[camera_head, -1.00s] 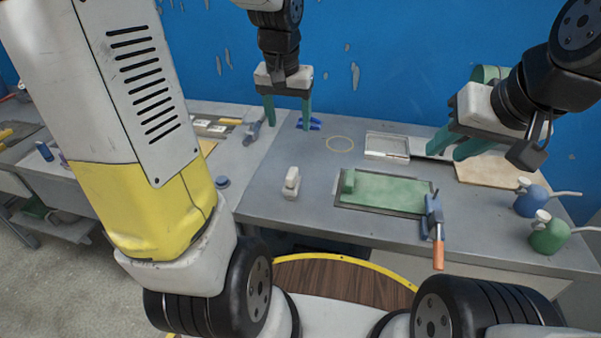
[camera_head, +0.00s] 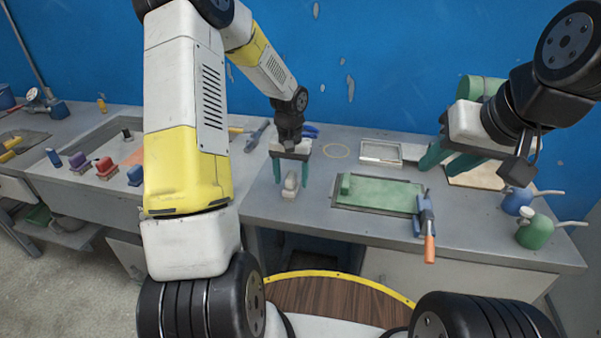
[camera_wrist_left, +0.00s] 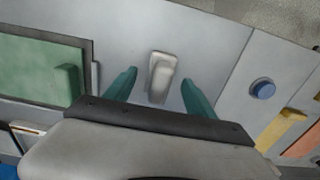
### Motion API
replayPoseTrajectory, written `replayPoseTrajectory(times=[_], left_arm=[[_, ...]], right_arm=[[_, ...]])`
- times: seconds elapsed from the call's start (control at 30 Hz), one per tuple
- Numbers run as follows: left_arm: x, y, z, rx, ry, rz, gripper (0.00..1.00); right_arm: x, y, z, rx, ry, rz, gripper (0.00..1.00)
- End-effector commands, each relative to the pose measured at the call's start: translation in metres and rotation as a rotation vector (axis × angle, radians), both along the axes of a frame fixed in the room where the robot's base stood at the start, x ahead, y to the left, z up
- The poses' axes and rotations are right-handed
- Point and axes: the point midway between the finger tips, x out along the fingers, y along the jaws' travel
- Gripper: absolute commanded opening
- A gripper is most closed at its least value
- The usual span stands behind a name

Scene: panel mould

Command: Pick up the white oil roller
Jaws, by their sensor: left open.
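The white oil roller (camera_head: 290,186) stands on the grey table, left of the green panel in the head view. It also shows in the left wrist view (camera_wrist_left: 160,78), between and just beyond the fingertips. My left gripper (camera_head: 292,188) is open above the roller, with one green finger to each side of it. In the wrist view my left gripper (camera_wrist_left: 156,84) holds nothing, and its fingers are apart from the roller. My right gripper (camera_head: 440,162) is off to the right above the table, its green fingers apart and nothing seen between them.
The green panel mould (camera_head: 385,193) lies right of the roller, with an orange-handled clamp (camera_head: 427,225) at its corner. A clear tray (camera_head: 380,153) lies behind it. Blue (camera_head: 517,202) and green (camera_head: 537,232) oil cans stand at the right. Coloured brushes (camera_head: 105,168) sit at the left.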

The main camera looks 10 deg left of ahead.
Motion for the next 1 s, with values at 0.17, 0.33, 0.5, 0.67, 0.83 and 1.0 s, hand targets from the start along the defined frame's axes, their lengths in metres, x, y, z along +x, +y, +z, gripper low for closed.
replayPoseTrajectory(times=[0.17,0.33,0.5,0.67,0.83,1.0], left_arm=[[0.0,0.0,-0.02,0.0,-0.001,0.001,0.64],[0.001,0.0,-0.023,0.0,-0.003,0.002,0.64],[0.0,0.0,-0.022,0.0,-0.003,0.002,0.48],[0.0,0.0,-0.022,0.0,-0.002,0.002,0.17],[0.001,0.0,-0.022,0.0,-0.003,0.001,0.0],[0.001,0.0,-0.022,0.0,-0.003,0.001,0.0]], right_arm=[[0.0,0.0,0.0,0.0,0.0,0.0,0.34],[0.0,0.0,0.0,0.0,0.0,0.0,0.34],[0.0,0.0,0.0,0.0,0.0,0.0,0.34],[0.0,0.0,0.0,0.0,0.0,0.0,0.34],[0.0,0.0,0.0,0.0,0.0,0.0,0.34],[0.0,0.0,0.0,0.0,0.0,0.0,0.34]])
